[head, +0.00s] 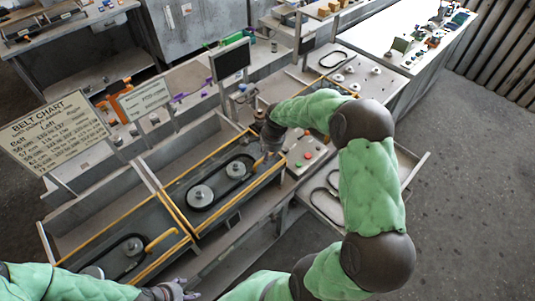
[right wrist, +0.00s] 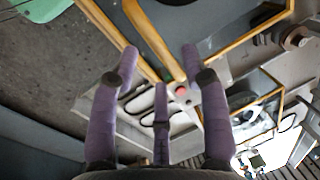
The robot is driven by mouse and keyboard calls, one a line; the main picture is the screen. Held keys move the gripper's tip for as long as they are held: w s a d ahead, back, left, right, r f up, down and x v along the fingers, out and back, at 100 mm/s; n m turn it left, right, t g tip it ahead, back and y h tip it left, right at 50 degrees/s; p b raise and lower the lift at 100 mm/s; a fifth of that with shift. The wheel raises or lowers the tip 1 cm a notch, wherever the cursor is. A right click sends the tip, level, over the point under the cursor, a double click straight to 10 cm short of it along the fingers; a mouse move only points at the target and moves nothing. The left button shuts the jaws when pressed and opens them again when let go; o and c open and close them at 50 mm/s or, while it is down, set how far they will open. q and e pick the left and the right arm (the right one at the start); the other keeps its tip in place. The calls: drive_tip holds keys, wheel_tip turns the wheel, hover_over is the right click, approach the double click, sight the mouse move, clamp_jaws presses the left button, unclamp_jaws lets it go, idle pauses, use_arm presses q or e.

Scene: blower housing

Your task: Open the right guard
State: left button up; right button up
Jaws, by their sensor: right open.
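The right guard (head: 214,217) is a yellow-edged frame lying over the right bay, with a black belt and two pulleys visible inside it. My right gripper (head: 266,148) is at the right end of this guard, and its fingers are partly hidden by the arm and small in the head view. In the right wrist view my right gripper (right wrist: 160,72) has its purple fingers spread. A yellow bar (right wrist: 155,38), which looks like the guard's handle, runs between them; I cannot tell whether they touch it. My left gripper (head: 175,291) is at the bottom edge, away from the guards.
A left guard with a yellow handle (head: 161,240) covers the left bay. A belt chart sign (head: 55,132) and a dark screen (head: 231,61) stand behind. A button panel (head: 307,155) is right of the right guard. Open grey floor (head: 470,190) lies at right.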

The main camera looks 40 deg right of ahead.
drive_tip(key=shift+w+f, duration=0.2)
drive_tip(key=shift+f, duration=0.55)
clamp_jaws()
